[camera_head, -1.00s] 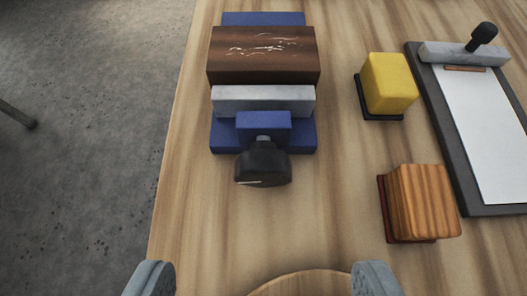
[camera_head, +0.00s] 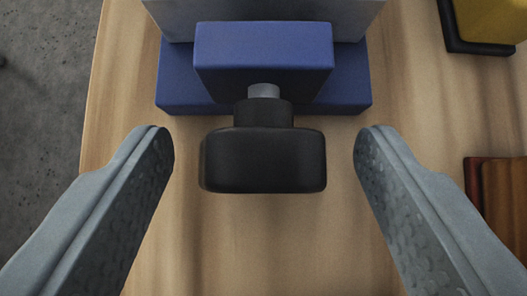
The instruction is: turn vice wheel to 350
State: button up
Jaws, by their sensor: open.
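The black vice wheel (camera_head: 263,160) is in the middle of the view, on a short grey shaft (camera_head: 263,90) that comes out of the blue vice (camera_head: 263,55). Its face with the white mark is turned away from this view, so its angle cannot be read. My gripper (camera_head: 263,150) is open, with one grey finger on each side of the wheel. There is a clear gap between each finger and the wheel, and neither touches it.
The grey vice jaw (camera_head: 365,18) shows at the top. A yellow block on a black base (camera_head: 480,46) is at the upper right, and a wooden block (camera_head: 503,190) is at the right edge. The wooden table (camera_head: 270,250) is bare below the wheel. Its left edge (camera_head: 92,100) borders grey floor.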

jog(key=c, duration=1)
jog(key=shift+d, duration=0.1)
jog(key=y, duration=0.1)
jog(key=m+y, duration=0.1)
jog(key=shift+d+m+y, duration=0.3)
jog(key=shift+y, duration=0.1)
jog(key=shift+d+f+m+y, duration=0.15)
jog(key=shift+m+y, duration=0.65)
jog(key=shift+y, duration=0.7)
jog(key=o, duration=1)
